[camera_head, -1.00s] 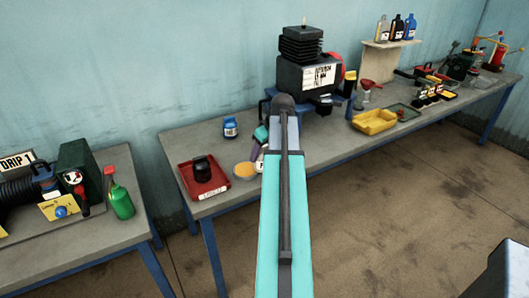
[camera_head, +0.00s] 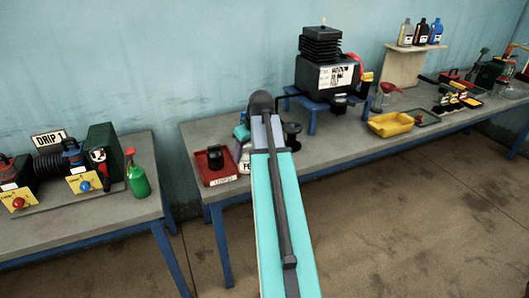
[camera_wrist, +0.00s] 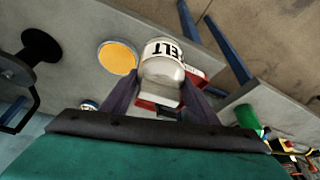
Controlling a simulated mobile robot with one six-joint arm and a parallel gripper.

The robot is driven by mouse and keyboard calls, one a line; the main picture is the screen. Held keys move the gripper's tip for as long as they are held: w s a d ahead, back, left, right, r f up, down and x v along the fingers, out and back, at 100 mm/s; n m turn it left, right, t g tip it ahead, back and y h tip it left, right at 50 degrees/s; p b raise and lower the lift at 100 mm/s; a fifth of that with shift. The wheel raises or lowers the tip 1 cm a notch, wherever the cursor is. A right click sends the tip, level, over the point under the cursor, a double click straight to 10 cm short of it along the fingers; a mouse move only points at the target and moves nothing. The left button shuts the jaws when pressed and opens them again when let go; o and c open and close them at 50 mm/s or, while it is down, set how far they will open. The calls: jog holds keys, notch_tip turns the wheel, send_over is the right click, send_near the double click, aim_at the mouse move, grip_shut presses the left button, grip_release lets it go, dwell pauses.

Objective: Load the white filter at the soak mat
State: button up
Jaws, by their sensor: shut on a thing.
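The white filter (camera_wrist: 162,66), a rounded canister with dark lettering ending in "ELT", is between the two purple fingers of my gripper (camera_wrist: 158,98). My gripper is shut on it. In the head view the filter (camera_head: 245,166) shows partly, left of my arm, beside the red tray (camera_head: 222,179). My gripper (camera_head: 242,148) is above it there, partly hidden by my arm. I cannot tell whether the filter touches the table. An orange-yellow round dish or pad (camera_wrist: 117,57) lies beside the filter in the wrist view. I cannot identify the soak mat with certainty.
A black canister (camera_head: 215,157) stands in the red tray. A black spool-like stand (camera_wrist: 40,47) is near my gripper. The engine (camera_head: 326,80) stands on a blue stand to the right. A green bottle (camera_head: 136,173) stands on the left table, across a gap.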

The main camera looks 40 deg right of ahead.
jog(key=w+a+r, duration=0.2)
jog(key=w+a, duration=0.1)
jog(key=a, duration=1)
jog(key=w+a+r, duration=0.2)
jog(key=w+a, duration=0.1)
jog(key=a, duration=1)
jog(key=w+a+r, duration=0.2)
jog(key=w+a, duration=0.1)
jog(key=a, duration=1.1)
jog(key=shift+w+r+n, duration=0.15)
jog(key=shift+n, duration=0.25)
jog(key=shift+a, duration=0.2)
